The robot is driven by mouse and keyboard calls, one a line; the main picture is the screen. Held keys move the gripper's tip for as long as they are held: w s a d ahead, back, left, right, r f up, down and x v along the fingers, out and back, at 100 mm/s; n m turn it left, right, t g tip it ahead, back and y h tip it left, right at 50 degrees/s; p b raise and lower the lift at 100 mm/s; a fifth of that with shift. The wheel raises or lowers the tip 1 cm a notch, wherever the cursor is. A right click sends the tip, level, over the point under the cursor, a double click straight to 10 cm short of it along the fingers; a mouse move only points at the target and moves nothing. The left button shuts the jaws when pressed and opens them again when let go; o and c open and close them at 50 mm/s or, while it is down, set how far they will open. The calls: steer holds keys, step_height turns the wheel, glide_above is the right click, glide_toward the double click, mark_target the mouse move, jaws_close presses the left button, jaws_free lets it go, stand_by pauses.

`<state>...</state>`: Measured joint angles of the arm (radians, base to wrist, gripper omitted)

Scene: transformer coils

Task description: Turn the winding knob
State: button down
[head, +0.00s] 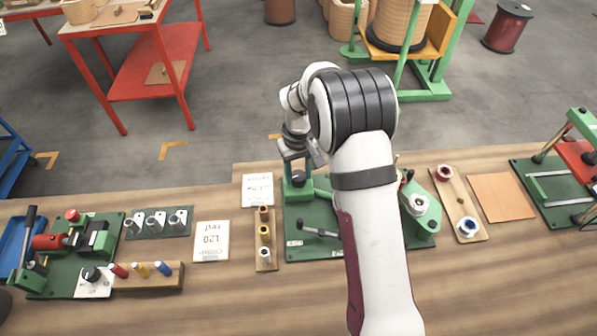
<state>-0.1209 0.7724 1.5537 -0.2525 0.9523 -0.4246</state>
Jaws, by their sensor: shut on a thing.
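The winding knob (298,180) is a dark round knob on a green post at the back left of the green winding machine (305,248). My gripper (300,165) reaches down over this post from behind, its fingers shut on the knob. The fingers and the post partly hide the grip, and the knob's turn angle cannot be told. My white arm crosses the machine and hides its middle. A pale spool (416,205) sits on the machine's right side, and a small lever (318,232) lies at its front left.
A wooden rack with small spools (265,252) and a white card (257,190) stand close left of the machine. A board with red and blue spools (459,210) is at its right. Another green fixture (65,265) is far left. Bare wood lies in front.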

mark_target(298, 175)
steer(key=m, duration=0.4)
steer(key=shift+m, duration=0.3)
steer(key=m, duration=0.4)
steer(key=shift+m, duration=0.3)
stand_by(0.3)
steer(key=shift+c, duration=1.6)
jaws_free()
step_height(298, 175, up, 16)
steer(key=shift+f, duration=0.1)
